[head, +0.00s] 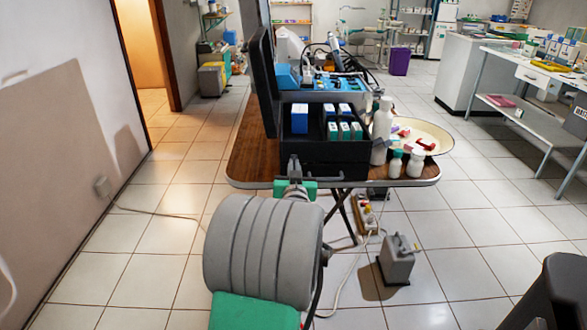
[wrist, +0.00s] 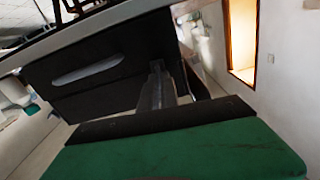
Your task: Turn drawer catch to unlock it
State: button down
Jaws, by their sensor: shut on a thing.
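The black dental case (head: 335,155) stands on the small wooden table, its lid raised at the left. My gripper (head: 294,162) is at the left part of the case's front, just above the table edge. In the wrist view my gripper (wrist: 157,70) reaches up against the dark panel, with its jaws shut on the drawer catch. The catch itself is hidden by the fingers, so its angle cannot be told.
Blue and teal boxes (head: 345,130) sit inside the case. White bottles (head: 382,130) and a cream basin (head: 435,135) stand close at its right. A grey device (head: 397,260) and a power strip (head: 367,215) lie on the floor. A wall (head: 60,170) is at left.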

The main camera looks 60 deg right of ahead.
jog(key=shift+s+d+f+m+p, duration=0.15)
jog(key=shift+m+p, duration=0.1)
jog(key=shift+m, duration=4)
jog(key=shift+s+m+p, duration=0.1)
jog(key=shift+m+p, duration=0.1)
jog(key=shift+m, duration=4.05)
jog(key=c, duration=1.9)
grip_release()
jog(key=o, duration=0.3)
